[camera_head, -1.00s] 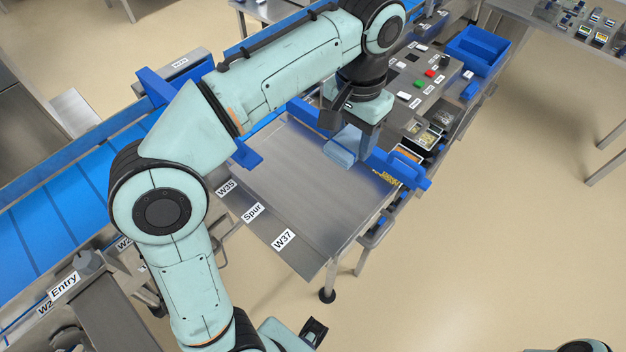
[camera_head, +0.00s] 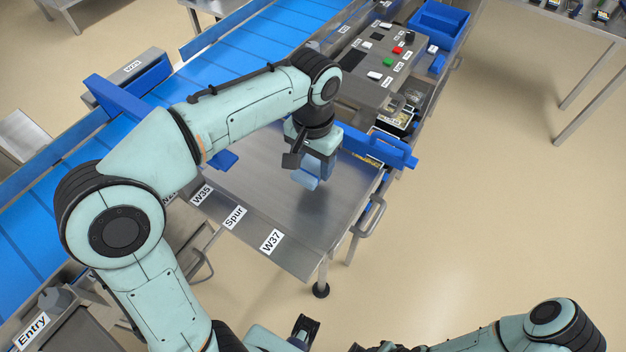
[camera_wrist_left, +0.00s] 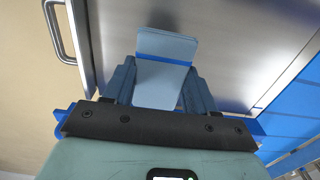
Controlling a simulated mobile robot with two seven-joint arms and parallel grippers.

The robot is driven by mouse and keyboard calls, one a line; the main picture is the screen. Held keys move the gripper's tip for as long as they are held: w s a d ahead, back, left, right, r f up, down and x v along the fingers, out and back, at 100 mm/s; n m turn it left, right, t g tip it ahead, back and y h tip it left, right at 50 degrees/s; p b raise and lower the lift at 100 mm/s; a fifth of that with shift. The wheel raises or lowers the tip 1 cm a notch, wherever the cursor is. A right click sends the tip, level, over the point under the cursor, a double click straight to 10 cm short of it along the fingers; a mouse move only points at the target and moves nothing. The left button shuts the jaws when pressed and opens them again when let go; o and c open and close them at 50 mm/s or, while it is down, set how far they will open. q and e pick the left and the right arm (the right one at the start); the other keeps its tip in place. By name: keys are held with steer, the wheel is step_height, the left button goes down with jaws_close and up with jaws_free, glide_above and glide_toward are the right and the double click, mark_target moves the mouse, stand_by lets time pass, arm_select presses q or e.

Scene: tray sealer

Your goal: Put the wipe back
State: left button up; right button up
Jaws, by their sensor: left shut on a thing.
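The wipe is a pale blue folded cloth (camera_head: 305,180). It is held just over the bare metal table with the W35, Spur and W37 labels (camera_head: 262,212). My left gripper (camera_head: 317,168) points down and is shut on the wipe. In the left wrist view the wipe (camera_wrist_left: 167,46) sticks out beyond the left fingers (camera_wrist_left: 160,88), with the metal surface behind it. I cannot tell whether its lower edge touches the table.
The blue conveyor (camera_head: 235,62) runs along the left. A button panel (camera_head: 372,66) and a blue bin (camera_head: 438,24) lie further back. The table's front half is clear.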

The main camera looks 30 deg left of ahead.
mark_target(313, 164)
arm_select(q)
steer(key=shift+f+b, duration=0.4)
steer(key=shift+f, duration=2.6)
steer(key=shift+f, duration=0.2)
steer(key=o, duration=1)
steer(key=shift+r, duration=0.15)
step_height(313, 164, up, 12)
steer(key=shift+r+p, duration=0.1)
steer(key=shift+p, duration=1.1)
